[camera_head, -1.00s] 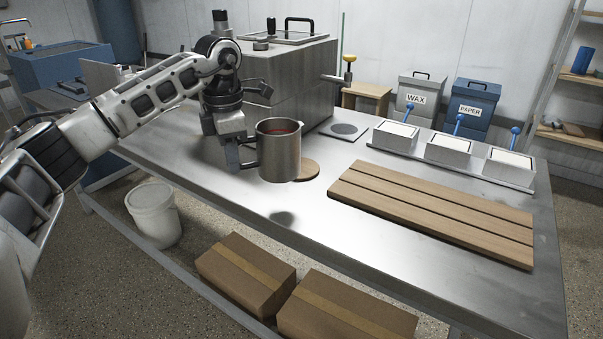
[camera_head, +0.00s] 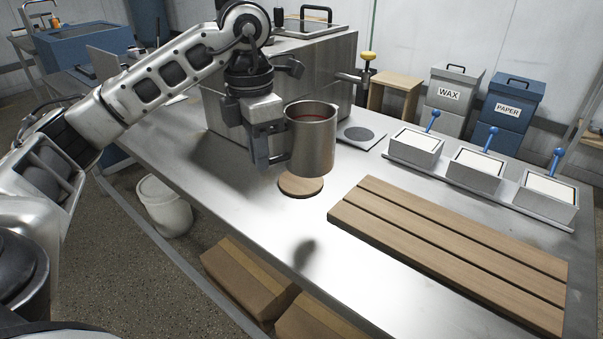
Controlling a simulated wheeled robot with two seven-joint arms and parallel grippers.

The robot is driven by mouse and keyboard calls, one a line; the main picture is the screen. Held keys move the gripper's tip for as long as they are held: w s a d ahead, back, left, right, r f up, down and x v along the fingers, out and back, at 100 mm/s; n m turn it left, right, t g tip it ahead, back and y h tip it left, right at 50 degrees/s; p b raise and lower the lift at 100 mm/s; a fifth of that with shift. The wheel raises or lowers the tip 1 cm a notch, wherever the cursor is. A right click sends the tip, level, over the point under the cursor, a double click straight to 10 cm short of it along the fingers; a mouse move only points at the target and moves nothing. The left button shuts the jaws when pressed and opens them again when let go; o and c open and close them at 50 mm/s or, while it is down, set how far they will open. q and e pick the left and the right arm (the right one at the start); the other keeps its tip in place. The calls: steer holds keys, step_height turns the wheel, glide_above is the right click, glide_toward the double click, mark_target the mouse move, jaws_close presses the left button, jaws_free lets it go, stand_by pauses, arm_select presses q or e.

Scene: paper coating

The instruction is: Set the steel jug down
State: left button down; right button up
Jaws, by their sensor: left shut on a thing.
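The steel jug (camera_head: 312,143) is upright in the head view, with something red showing inside its rim. My left gripper (camera_head: 277,160) is shut on the jug's handle at the jug's left side. The jug appears held above the steel table (camera_head: 240,215), with a dark shadow on the table in front of it. My right gripper is not in view.
A slatted wooden board (camera_head: 450,250) lies to the right. A row of white-topped trays (camera_head: 470,169) with blue handles stands behind it. A large steel box (camera_head: 340,72) with a tap (camera_head: 355,77) and a dark round plate (camera_head: 361,134) are behind the jug. The table's front strip is clear.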

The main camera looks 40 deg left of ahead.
arm_select(q)
steer(key=w+a+f, duration=0.2)
steer(key=f, duration=0.1)
steer(key=w+a+f+p, duration=0.1)
steer(key=w+a+f, duration=0.2)
steer(key=f, duration=0.1)
steer(key=w+a+f+p, duration=0.1)
steer(key=w+a+f, duration=0.2)
steer(key=f, duration=0.1)
steer(key=shift+w+f, duration=0.2)
steer(key=shift+f, duration=0.45)
